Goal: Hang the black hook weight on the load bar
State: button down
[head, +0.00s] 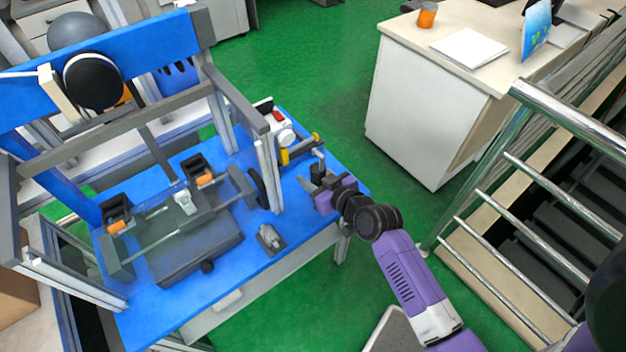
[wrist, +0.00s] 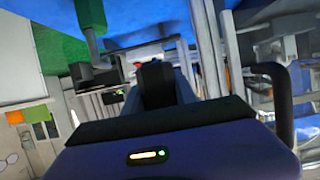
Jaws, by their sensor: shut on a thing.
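My gripper (head: 314,178), with its purple body, is over the right end of the blue table and is shut on a small black thing (head: 318,160). I take this to be the black hook weight; its hook cannot be made out. In the wrist view a dark upright shape (wrist: 157,85) stands at the middle, between the gripper's parts. A grey bar (head: 242,184) with a black disc (head: 258,188) at its right end sits at the tower's right side, left of my gripper. It may be the load bar, but I cannot tell for sure. The gripper is apart from it.
The tower's grey posts (head: 267,170) stand between the gripper and the tower's inside. A yellow-ended bar (head: 298,150) lies behind the gripper. A small grey block (head: 270,240) sits at the table's front edge. A metal railing (head: 560,118) is at the right.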

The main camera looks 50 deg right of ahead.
jog(key=w+d+b, duration=0.1)
jog(key=w+d, duration=0.1)
jog(key=w, duration=0.5)
jog(key=shift+f, duration=0.45)
jog(key=shift+s+f, duration=0.1)
dwell(0.3)
